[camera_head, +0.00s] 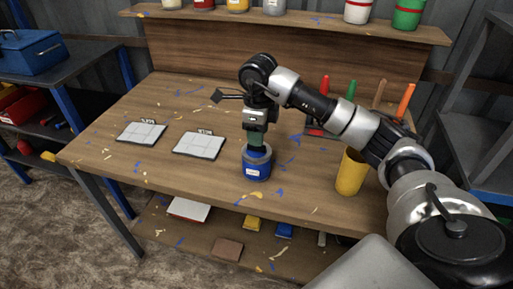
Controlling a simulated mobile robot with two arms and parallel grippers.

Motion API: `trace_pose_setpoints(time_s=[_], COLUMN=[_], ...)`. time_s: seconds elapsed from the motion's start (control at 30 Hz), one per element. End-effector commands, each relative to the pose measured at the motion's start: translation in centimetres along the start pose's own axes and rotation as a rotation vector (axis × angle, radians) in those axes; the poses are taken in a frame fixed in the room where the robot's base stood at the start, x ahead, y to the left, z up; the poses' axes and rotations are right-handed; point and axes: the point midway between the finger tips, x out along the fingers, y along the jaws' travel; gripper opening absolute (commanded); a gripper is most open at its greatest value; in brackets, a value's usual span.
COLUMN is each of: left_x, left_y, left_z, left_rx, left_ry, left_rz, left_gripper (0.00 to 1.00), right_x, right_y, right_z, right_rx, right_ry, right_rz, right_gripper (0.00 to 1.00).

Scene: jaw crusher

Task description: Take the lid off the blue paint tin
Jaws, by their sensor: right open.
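The blue paint tin (257,170) stands upright near the front middle of the wooden workbench, with a pale label on its side. My right gripper (257,147) points straight down over the top of the tin, at its rim. Its jaws are open. The gripper hides most of the tin's top, so I cannot tell the lid apart clearly or whether the fingers touch it. My left gripper is not in view.
The workbench (105,160) holds two flat pale panels (199,144) left of the tin. A yellow container (351,172) stands to its right, with several coloured-handled tools (349,92) behind. Paint tins (408,14) line the back shelf. The bench's front left is clear.

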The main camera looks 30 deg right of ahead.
Motion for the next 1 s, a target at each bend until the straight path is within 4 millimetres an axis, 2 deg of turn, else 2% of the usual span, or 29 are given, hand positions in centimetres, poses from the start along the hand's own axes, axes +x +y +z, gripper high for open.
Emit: trace_pose_setpoints(time_s=[0.1, 0.23, 0.53, 0.8, 1.0], left_x=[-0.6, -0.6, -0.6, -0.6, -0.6], left_y=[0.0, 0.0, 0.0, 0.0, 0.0], left_z=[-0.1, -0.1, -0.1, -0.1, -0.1], left_rx=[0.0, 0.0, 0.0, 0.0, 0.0], left_ry=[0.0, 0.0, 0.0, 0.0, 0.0], left_rz=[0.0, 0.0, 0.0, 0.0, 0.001], left_gripper=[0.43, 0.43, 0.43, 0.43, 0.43], right_x=[1.9, 3.5, 4.0, 4.0, 4.0], right_y=[0.2, 0.2, 0.2, 0.2, 0.1], right_z=[0.4, 0.4, 0.4, 0.4, 0.4], right_rx=[-0.002, 0.0, -0.001, -0.001, -0.001], right_ry=[0.003, 0.002, 0.001, 0.0, 0.0], right_rz=[0.005, 0.002, 0.001, 0.001, 0.001], right_gripper=[0.43, 0.43, 0.43, 0.01, 0.0])
